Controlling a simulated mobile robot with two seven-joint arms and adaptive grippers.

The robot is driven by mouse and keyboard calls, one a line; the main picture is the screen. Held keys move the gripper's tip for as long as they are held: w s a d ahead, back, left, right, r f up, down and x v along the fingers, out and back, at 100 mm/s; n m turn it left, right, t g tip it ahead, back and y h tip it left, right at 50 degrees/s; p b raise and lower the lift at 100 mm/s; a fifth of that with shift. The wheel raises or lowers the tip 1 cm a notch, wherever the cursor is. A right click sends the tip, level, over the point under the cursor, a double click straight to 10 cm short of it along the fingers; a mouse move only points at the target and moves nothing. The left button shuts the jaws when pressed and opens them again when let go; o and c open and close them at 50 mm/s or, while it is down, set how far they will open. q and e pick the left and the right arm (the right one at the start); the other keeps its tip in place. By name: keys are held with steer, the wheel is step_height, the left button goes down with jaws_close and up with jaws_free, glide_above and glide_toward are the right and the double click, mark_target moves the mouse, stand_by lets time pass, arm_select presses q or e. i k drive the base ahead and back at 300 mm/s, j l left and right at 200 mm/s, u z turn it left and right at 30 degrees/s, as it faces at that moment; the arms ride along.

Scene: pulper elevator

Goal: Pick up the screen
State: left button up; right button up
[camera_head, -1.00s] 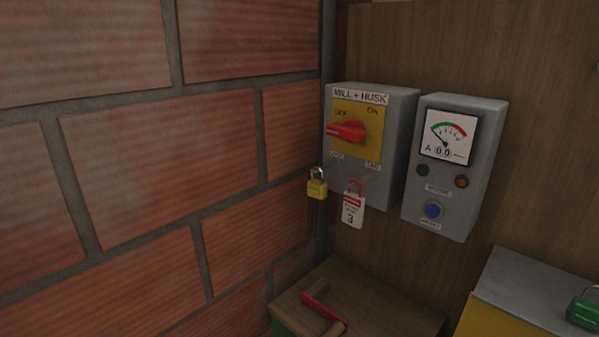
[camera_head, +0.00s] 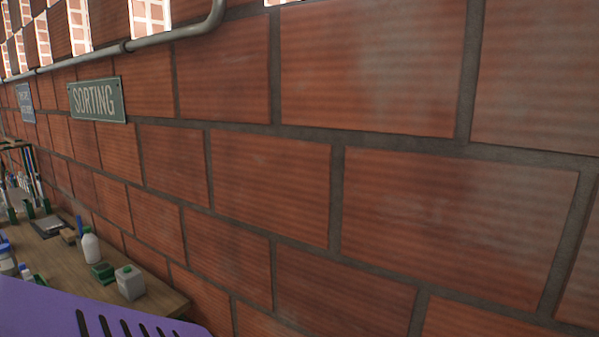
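I cannot make out a screen for certain in the head view. A purple panel with a row of dark slots (camera_head: 45,312) is at the bottom left, cut off by the frame's lower edge. I cannot tell whether it is the screen. Neither of my grippers is in view.
A brick wall (camera_head: 235,180) fills most of the view. A wooden bench (camera_head: 85,270) stands along it at the left, with a white bottle (camera_head: 91,246), a small white container (camera_head: 130,283) and a green block (camera_head: 103,272). A green "SORTING" sign (camera_head: 97,100) and a grey pipe (camera_head: 160,35) are on the wall.

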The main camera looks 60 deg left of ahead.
mark_target(42, 191)
steer(key=u, duration=4.25)
steer(key=i+j+u, duration=0.1)
steer(key=i+u, duration=0.2)
steer(key=i, duration=0.35)
steer(key=i+u, duration=0.3)
steer(key=i, duration=0.3)
steer(key=i+z, duration=0.15)
steer(key=i, duration=0.35)
steer(key=i+j+z, duration=0.15)
steer(key=i, duration=0.4)
steer(key=i+z, duration=0.15)
steer(key=i, duration=0.35)
steer(key=i+z, duration=0.35)
steer(key=i, duration=0.4)
steer(key=i+j+z, duration=0.1)
steer(key=i+z, duration=0.25)
steer(key=i, duration=0.45)
steer(key=i+u, duration=0.1)
steer(key=i, duration=0.75)
steer(key=i+l+u, duration=0.15)
steer(key=i, duration=0.65)
